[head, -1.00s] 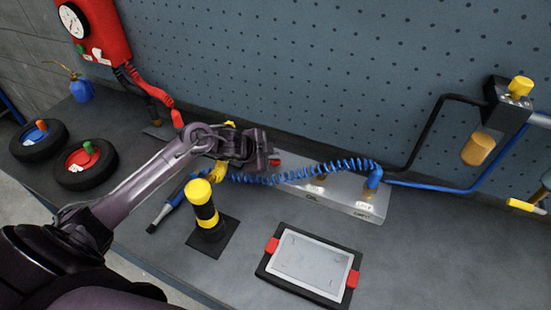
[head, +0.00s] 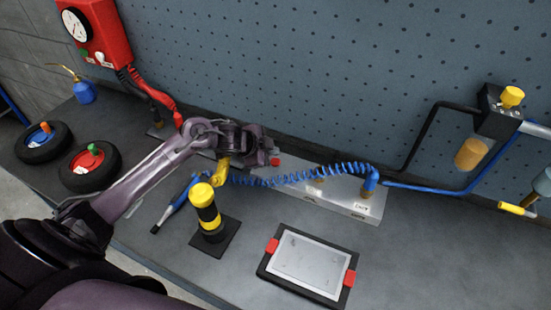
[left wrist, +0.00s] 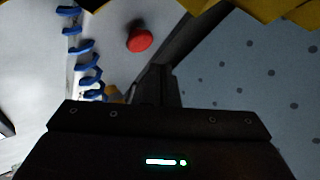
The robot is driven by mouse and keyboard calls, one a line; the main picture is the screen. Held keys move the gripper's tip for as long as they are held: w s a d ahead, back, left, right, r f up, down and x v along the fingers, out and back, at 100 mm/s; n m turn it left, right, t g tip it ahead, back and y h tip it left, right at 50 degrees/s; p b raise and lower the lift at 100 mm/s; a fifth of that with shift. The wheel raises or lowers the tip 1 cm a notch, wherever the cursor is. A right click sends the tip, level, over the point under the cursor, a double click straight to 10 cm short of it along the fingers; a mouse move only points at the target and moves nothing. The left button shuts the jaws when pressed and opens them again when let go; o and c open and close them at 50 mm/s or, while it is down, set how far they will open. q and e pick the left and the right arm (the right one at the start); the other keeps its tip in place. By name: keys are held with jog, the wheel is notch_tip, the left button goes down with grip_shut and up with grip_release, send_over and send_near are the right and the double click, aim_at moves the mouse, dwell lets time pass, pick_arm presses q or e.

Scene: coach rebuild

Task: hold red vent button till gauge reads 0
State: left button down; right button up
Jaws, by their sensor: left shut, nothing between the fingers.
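The red button (head: 275,162) sits by the silver manifold block (head: 345,205) at the back of the bench, right beside my left gripper (head: 266,157). In the left wrist view the red button (left wrist: 140,40) shows round and uncovered, up and left of the dark finger (left wrist: 160,86). My left gripper is shut and empty; I see no contact with the button. A round white dial gauge (head: 75,24) is on the red box (head: 103,30) at upper left; its reading is too small to tell. My arm hides the manifold's left part. My right gripper is out of view.
A coiled blue hose (head: 290,177) runs along the manifold. A black-and-yellow post (head: 207,208) stands in front of my left arm. A framed grey tablet (head: 308,264) lies at the front. Two small wheels (head: 90,168) lie at left.

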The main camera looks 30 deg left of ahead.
aim_at(272, 163)
pick_arm(q)
jog(key=shift+r+p, duration=1.55)
jog(key=shift+r, duration=0.45)
jog(key=shift+f, duration=0.1)
